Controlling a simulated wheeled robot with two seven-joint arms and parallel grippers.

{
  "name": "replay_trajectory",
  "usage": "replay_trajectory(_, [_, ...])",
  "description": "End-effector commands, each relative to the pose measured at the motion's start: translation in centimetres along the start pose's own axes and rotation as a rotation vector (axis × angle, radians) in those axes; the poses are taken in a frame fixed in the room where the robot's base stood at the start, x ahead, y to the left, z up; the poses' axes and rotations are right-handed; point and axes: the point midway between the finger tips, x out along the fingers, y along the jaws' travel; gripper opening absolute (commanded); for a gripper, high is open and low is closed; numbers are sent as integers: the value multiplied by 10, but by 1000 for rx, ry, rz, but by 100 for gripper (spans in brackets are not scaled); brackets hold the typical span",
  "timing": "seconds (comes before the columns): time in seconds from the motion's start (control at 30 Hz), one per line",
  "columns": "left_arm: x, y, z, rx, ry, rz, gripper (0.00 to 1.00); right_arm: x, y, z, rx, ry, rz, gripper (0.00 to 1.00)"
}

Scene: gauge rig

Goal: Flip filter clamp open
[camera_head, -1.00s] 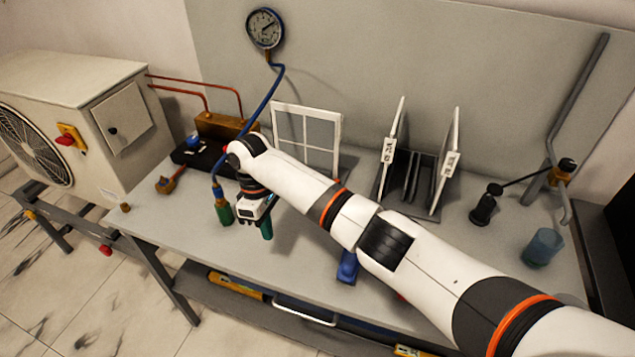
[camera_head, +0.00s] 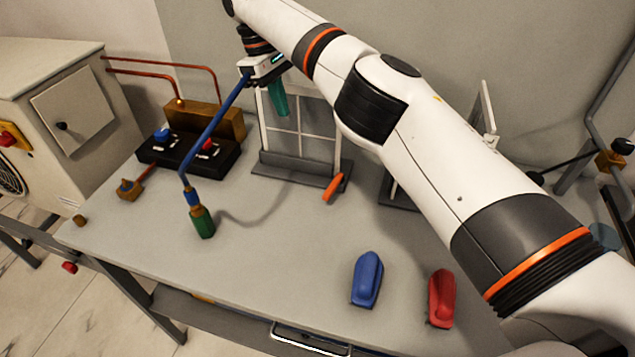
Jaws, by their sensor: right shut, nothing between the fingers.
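A white-framed filter panel (camera_head: 299,132) stands upright in a dark grey base (camera_head: 285,168) at the middle back of the bench. A small orange lever (camera_head: 334,187), which looks like the filter clamp, sits tilted at the right end of that base. My right gripper (camera_head: 279,104) has teal fingers that appear shut and empty. It hangs in front of the upper part of the panel, above and left of the orange lever and apart from it. My left gripper is not in view.
A blue handled object (camera_head: 367,278) and a red one (camera_head: 441,298) lie at the front. The bench middle (camera_head: 270,250) is clear. My right arm hides much of the right side.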

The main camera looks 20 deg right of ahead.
Motion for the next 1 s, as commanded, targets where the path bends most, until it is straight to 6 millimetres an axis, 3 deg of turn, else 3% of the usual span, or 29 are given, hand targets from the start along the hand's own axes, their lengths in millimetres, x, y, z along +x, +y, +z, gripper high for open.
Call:
replay_trajectory(0.13, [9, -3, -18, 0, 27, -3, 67, 25, 0, -1, -2, 7, 1, 0])
replay_trajectory(0.5, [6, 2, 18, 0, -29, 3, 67, 101, 0, -3, -1, 7, 2, 0])
replay_trajectory(0.9, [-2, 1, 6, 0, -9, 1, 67, 189, 1, -3, 0, 7, 2, 0])
replay_trajectory(1.0, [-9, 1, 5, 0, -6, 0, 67, 186, -1, -17, 0, 4, -1, 0])
